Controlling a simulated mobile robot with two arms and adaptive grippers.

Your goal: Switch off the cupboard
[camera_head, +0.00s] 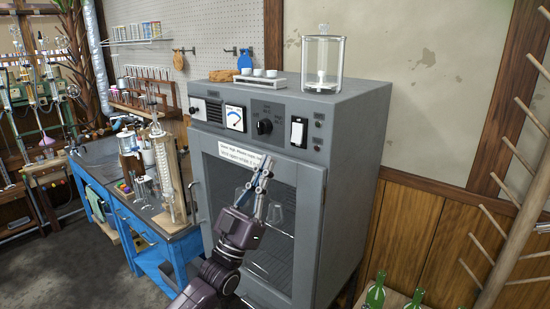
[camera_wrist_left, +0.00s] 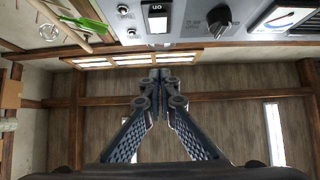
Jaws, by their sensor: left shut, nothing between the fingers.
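The cupboard (camera_head: 350,165) is a grey cabinet with a glass door. Its front panel has a gauge (camera_head: 235,118), a black knob (camera_head: 264,127) and a white rocker switch (camera_head: 298,132) in a black frame. The switch (camera_wrist_left: 157,20) and the knob (camera_wrist_left: 219,22) also show at the top of the left wrist view, where the picture looks upside down. My left gripper (camera_head: 267,166) is shut and empty in front of the upper door, below and left of the switch, apart from it. Its fingertips (camera_wrist_left: 159,75) meet in the left wrist view. My right gripper is not in view.
A glass jar (camera_head: 322,62) and a rack of small white cups (camera_head: 260,78) stand on the cupboard. A blue bench (camera_head: 120,212) with glassware is on the left. A wooden peg rack (camera_head: 518,215) and green bottles (camera_head: 376,290) are on the right.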

